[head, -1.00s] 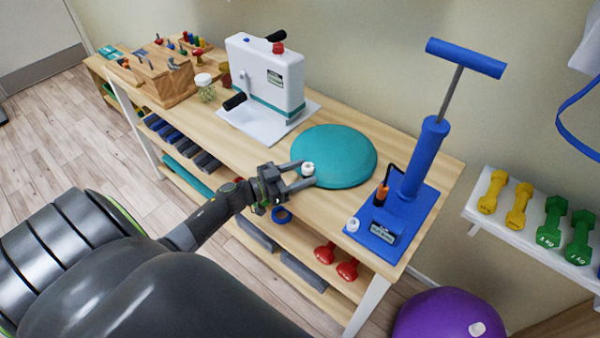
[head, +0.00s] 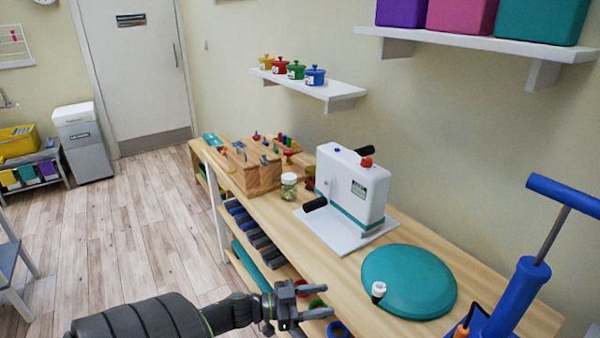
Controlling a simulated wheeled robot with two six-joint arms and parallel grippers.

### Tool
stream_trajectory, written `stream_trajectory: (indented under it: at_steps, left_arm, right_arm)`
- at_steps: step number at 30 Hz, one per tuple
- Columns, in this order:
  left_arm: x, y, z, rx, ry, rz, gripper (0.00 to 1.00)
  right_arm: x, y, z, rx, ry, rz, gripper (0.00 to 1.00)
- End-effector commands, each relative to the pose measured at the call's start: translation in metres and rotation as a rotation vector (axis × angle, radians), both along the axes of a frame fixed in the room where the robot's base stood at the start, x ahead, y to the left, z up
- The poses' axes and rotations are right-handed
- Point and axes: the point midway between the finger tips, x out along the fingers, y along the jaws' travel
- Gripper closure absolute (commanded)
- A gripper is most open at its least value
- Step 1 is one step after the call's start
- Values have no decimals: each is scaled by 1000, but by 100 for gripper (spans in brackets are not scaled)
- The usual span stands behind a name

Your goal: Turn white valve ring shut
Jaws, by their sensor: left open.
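The teal air cushion (head: 415,280) lies flat on the wooden bench. Its small white valve ring (head: 378,289) stands at the cushion's near left edge, with a dark part showing just below it. Whether the ring is turned shut cannot be told at this size. My left gripper (head: 326,301) is open and empty, to the left of the valve and clear of it, with its two fingers pointing right towards it. My right gripper is not in view.
A blue hand pump (head: 517,292) stands right of the cushion, with an orange-tipped piece (head: 461,331) beside it. A white crank machine (head: 352,190) stands behind the cushion. A lidded jar (head: 289,186) and a wooden peg block (head: 252,170) are farther left. Open floor lies left.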

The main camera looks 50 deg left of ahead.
Motion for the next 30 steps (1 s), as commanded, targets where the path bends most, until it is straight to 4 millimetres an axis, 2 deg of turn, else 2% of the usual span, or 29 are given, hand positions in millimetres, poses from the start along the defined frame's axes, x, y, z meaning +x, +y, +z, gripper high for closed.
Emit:
stream_trajectory:
  at_steps: [1, 6, 12, 25, 28, 30]
  left_arm:
    - [-10, 6, -3, 3, 5, 0, 48]
    - [-32, 17, -1, 1, 3, 0, 48]
    - [-41, 22, 0, 1, 0, 0, 48]
    - [-40, 22, 0, 0, -1, 2, 48]
    - [-32, 16, -5, 0, -8, 24, 48]
    - [-20, 7, -12, 1, -17, 57, 48]
  right_arm:
    - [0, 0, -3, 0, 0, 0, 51]
    - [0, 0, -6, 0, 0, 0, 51]
    - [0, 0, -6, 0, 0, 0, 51]
    - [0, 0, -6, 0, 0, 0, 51]
    - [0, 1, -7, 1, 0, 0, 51]
    - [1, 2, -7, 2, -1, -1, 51]
